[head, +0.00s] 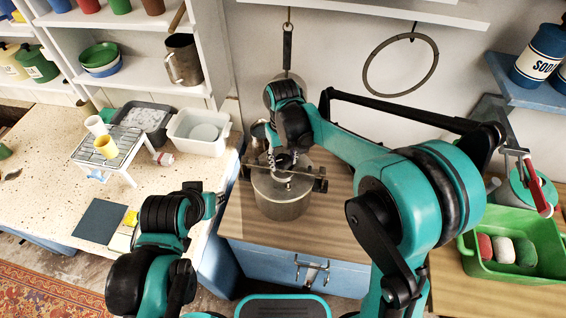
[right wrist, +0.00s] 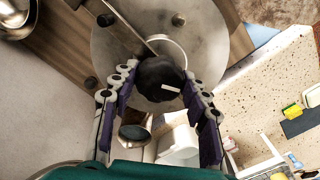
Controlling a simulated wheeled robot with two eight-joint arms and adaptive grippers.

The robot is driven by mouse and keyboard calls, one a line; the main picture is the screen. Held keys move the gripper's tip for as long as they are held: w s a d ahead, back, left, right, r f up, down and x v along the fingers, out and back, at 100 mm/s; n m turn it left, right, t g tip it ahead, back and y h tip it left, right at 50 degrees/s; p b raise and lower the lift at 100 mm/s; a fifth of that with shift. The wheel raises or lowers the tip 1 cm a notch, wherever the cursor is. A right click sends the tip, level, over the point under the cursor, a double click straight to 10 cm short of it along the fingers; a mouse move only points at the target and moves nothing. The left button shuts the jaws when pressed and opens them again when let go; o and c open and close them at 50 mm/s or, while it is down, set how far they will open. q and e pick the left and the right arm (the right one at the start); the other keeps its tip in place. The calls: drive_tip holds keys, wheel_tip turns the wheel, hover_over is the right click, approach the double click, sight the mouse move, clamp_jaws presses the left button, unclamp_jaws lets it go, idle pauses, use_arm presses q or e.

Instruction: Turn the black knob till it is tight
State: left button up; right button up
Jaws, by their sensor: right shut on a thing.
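The black knob (right wrist: 157,76) with a white mark sits above the middle of the round grey lid (right wrist: 115,45) in the right wrist view. My right gripper (right wrist: 161,86) is shut on the knob, one finger on each side. In the head view the metal pot (head: 283,207) stands on the wooden counter with a dark bar across its lid, and my right gripper (head: 284,161) is over its middle. The knob is largely hidden there. My left gripper (head: 214,203) is low, left of the pot and apart from it; its fingers are not clear.
A white tub (head: 198,143) and a wire rack (head: 108,149) with cups stand on the speckled worktop to the left. A green basin (head: 513,262) is at the right. A metal ring (head: 366,80) hangs on the wall behind. Bare counter lies right of the pot.

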drive_tip(key=o, duration=0.9)
drive_tip(key=shift+c, duration=0.2)
drive_tip(key=n, duration=0.7)
drive_tip(key=shift+n, duration=0.4)
drive_tip(key=n, duration=0.4)
drive_tip(key=shift+n, duration=0.4)
drive_tip(key=n, duration=0.3)
drive_tip(key=shift+n, duration=0.3)
